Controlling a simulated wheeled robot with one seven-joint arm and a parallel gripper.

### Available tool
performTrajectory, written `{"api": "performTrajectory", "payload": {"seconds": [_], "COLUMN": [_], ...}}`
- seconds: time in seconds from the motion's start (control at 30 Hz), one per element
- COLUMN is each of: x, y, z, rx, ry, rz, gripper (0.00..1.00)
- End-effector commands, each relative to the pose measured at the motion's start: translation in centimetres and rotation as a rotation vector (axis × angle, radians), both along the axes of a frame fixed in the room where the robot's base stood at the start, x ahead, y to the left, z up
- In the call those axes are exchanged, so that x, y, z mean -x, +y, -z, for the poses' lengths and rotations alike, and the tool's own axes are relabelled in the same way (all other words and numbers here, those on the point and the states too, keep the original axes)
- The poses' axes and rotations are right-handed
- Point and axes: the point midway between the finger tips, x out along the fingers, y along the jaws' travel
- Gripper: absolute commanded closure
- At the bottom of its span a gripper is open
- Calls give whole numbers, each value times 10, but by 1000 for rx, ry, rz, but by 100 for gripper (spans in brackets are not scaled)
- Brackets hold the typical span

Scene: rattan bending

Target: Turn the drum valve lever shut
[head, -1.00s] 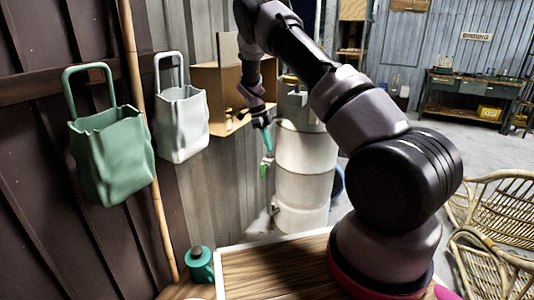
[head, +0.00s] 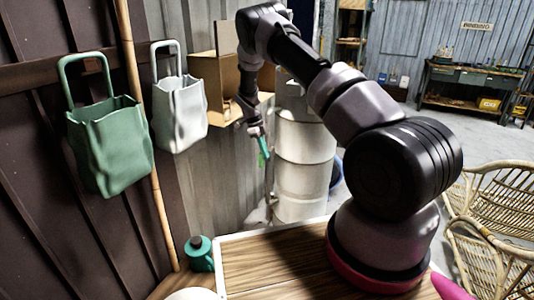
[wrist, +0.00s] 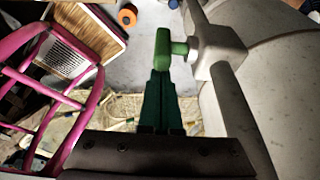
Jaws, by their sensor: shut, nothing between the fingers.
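The pale drum (head: 303,165) stands behind my gripper in the head view and fills the right side of the wrist view (wrist: 285,85). Its valve (wrist: 212,50) shows close up in the wrist view, with a bright green lever (wrist: 163,45) on its left side. My gripper (wrist: 160,72) is shut and empty. Its dark green fingertips lie right at the lever's lower end in that picture; I cannot tell whether they touch it. In the head view my gripper (head: 264,155) hangs at the drum's left edge, and the lever cannot be made out there.
A green bag (head: 110,145) and a white bag (head: 180,115) hang on the left wall. A cardboard box (head: 222,90) is behind my forearm. A teal bottle (head: 199,253) stands low at left. Rattan chairs (head: 490,205) are at right. Open floor lies beyond.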

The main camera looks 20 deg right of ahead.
Motion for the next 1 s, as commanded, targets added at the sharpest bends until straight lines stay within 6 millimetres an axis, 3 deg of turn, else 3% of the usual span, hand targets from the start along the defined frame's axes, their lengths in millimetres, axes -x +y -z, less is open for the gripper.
{"api": "performTrajectory", "payload": {"seconds": [0.43,0.77,1.0], "x": [-12,-13,-14], "y": [15,15,16], "z": [-3,-4,-29], "rx": [2,0,-1], "ry": [-1,-1,-3], "rz": [-2,0,-1], "gripper": [100,100,100]}}
